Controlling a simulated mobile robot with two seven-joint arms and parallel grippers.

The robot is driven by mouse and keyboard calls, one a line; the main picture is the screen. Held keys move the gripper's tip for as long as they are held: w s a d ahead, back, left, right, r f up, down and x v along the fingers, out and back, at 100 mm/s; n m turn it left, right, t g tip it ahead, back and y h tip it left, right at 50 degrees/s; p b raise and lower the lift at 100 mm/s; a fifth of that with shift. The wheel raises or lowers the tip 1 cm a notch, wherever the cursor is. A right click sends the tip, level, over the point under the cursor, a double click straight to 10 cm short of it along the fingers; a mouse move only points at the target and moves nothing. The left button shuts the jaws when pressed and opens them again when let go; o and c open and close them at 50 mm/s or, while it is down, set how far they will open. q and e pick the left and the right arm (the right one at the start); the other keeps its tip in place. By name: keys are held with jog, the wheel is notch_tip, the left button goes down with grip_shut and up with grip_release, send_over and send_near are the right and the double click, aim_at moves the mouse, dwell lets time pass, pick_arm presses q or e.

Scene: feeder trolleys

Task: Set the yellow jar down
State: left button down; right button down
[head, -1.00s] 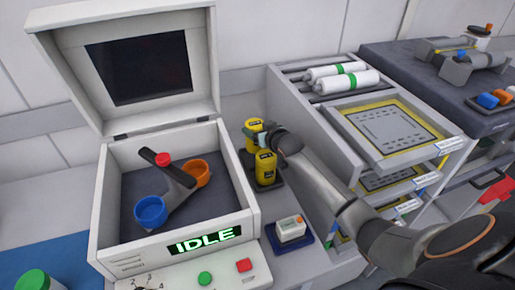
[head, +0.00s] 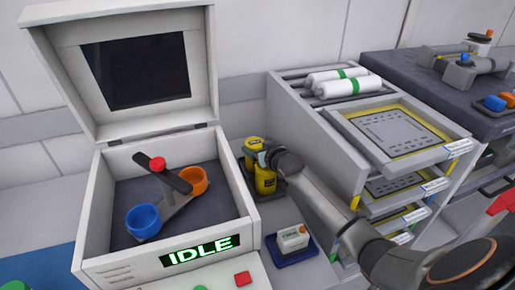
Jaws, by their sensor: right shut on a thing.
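Two yellow jars with dark labels stand close together in the head view, between the open machine and the drawer unit. My right gripper (head: 263,157) reaches in from the right and is shut on the rear yellow jar (head: 253,145), which looks upright. The front yellow jar (head: 265,182) stands on a dark tray (head: 279,190), just below and in front of the gripper. The gripper and the front jar hide the held jar's base, so I cannot tell whether it touches the tray. My left gripper is out of view.
The open machine (head: 88,235), showing IDLE, stands left with a blue cup (head: 143,221) and an orange cup (head: 193,181) inside. A small white box (head: 293,238) sits on a blue pad in front. The drawer unit (head: 308,130) is close on the right.

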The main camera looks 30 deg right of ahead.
grip_release()
jog(key=shift+r, duration=0.15)
jog(key=p+v, duration=0.1)
jog(key=v, duration=0.9)
jog(key=shift+s+a+p, duration=0.1)
jog(key=shift+s+p, duration=0.15)
jog(key=shift+p, duration=0.15)
jog(key=shift+v, duration=0.75)
